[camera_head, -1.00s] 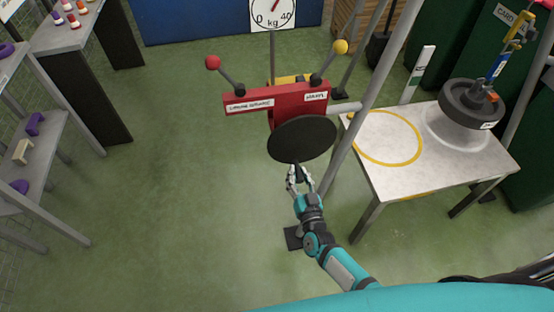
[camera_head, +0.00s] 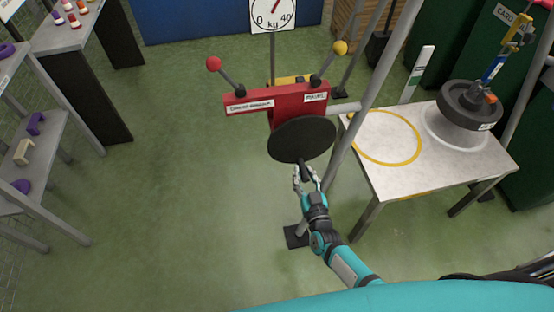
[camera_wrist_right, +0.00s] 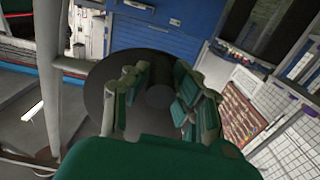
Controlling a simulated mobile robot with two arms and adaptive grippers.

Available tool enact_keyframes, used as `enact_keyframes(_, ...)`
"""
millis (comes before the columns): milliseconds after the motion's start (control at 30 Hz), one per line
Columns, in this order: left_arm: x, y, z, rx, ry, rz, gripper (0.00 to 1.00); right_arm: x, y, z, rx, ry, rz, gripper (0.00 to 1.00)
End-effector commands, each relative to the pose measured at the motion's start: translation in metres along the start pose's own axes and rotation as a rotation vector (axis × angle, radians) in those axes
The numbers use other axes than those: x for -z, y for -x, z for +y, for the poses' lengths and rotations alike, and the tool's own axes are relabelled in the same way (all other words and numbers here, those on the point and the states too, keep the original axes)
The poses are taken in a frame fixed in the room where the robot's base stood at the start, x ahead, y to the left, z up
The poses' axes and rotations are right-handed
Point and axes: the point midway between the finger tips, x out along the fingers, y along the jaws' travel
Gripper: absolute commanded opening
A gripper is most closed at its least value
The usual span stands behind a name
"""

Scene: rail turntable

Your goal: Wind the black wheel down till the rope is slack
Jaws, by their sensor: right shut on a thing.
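The black wheel (camera_head: 302,138) is a dark disc on the front of the red winch (camera_head: 285,98). My right gripper (camera_head: 307,176) is at its lower edge, shut on the wheel's dark handle. A dark round weight (camera_head: 470,104) sits on the table at the right, under a blue and yellow hook (camera_head: 500,62). I cannot make out whether the rope is taut. My left gripper is out of view.
Red (camera_head: 214,63) and yellow (camera_head: 340,47) knobbed levers rise from the winch. A dial marked kg (camera_head: 273,12) stands behind. A grey post (camera_head: 366,95) runs close by the wheel. The white table (camera_head: 385,137) has an empty yellow ring. The floor on the left is clear.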

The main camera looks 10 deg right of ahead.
Motion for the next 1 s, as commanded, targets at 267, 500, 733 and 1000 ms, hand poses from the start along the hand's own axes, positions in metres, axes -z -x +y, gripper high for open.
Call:
enact_keyframes(267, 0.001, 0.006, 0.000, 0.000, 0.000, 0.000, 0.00, -0.002, 0.002, 0.015, -0.006, 0.117, -0.008, 0.00)
enact_keyframes(500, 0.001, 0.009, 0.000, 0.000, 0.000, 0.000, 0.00, -0.001, 0.002, 0.022, -0.006, 0.199, -0.008, 0.00)
enact_keyframes(733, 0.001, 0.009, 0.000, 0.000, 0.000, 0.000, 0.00, -0.001, 0.002, 0.023, -0.006, 0.207, -0.007, 0.00)
enact_keyframes(1000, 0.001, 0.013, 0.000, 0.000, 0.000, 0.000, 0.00, 0.002, 0.002, 0.026, -0.006, 0.252, -0.006, 0.00)
